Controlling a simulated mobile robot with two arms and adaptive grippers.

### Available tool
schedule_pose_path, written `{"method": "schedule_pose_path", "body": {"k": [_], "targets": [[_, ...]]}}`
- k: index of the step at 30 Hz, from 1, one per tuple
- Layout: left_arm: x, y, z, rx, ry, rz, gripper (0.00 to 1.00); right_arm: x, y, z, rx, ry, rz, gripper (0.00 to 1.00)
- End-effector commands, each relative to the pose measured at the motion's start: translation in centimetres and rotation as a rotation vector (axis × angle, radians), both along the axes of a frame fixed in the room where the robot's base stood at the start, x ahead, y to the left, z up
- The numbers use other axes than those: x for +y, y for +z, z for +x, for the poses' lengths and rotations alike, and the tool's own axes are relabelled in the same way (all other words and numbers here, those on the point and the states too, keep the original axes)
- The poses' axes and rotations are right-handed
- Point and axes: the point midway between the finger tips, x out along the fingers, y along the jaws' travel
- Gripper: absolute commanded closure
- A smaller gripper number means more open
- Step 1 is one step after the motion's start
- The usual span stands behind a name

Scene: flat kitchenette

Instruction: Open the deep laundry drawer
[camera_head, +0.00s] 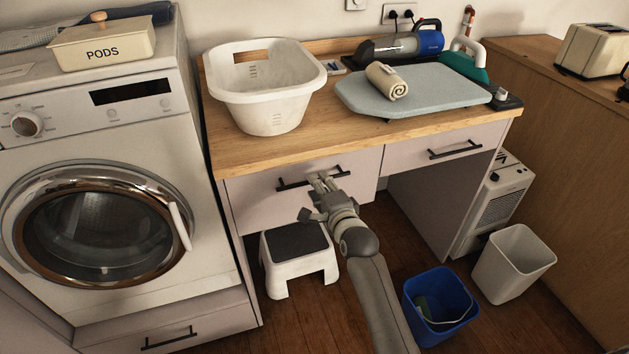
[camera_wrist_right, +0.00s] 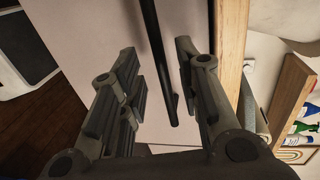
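The deeper, left-hand drawer (camera_head: 258,205) under the wooden worktop has a pale front and a black bar handle (camera_head: 292,184). It looks closed. My right gripper (camera_head: 323,180) is at the right part of this handle. In the right wrist view the drawer front (camera_wrist_right: 95,30) fills the middle, and the handle (camera_wrist_right: 157,60) runs between the two fingers of the open gripper (camera_wrist_right: 160,85). Gaps show on both sides of the bar; whether the fingertips reach past it is hard to tell. My left gripper is in neither view.
A shallower drawer (camera_head: 462,148) is to the right. A white step stool (camera_head: 297,282) with a dark top stands below the left drawer. A blue bucket (camera_head: 440,330) and a white bin (camera_head: 515,265) stand on the floor. The washing machine (camera_head: 100,140) is at left.

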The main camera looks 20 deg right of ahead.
Motion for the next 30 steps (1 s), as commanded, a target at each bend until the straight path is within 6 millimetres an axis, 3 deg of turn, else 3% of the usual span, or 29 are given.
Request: {"method": "schedule_pose_path", "body": {"k": [3, 9, 20, 28, 30], "targets": [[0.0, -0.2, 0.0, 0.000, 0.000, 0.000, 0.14, 0.0, -0.3, 1.7, -0.001, 0.000, -0.002, 0.69], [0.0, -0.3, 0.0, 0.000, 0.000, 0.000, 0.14, 0.1, -0.7, 3.3, 0.001, 0.000, -0.002, 0.69], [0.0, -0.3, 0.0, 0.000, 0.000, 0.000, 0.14, 0.1, -0.7, 3.7, 0.000, 0.000, -0.001, 0.69], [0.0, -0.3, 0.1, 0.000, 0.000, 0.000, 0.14, 0.1, -0.7, 3.7, 0.000, 0.000, -0.001, 0.99], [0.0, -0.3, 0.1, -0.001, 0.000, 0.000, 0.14, 0.1, -0.8, 3.7, 0.001, 0.000, -0.001, 1.00]]}}
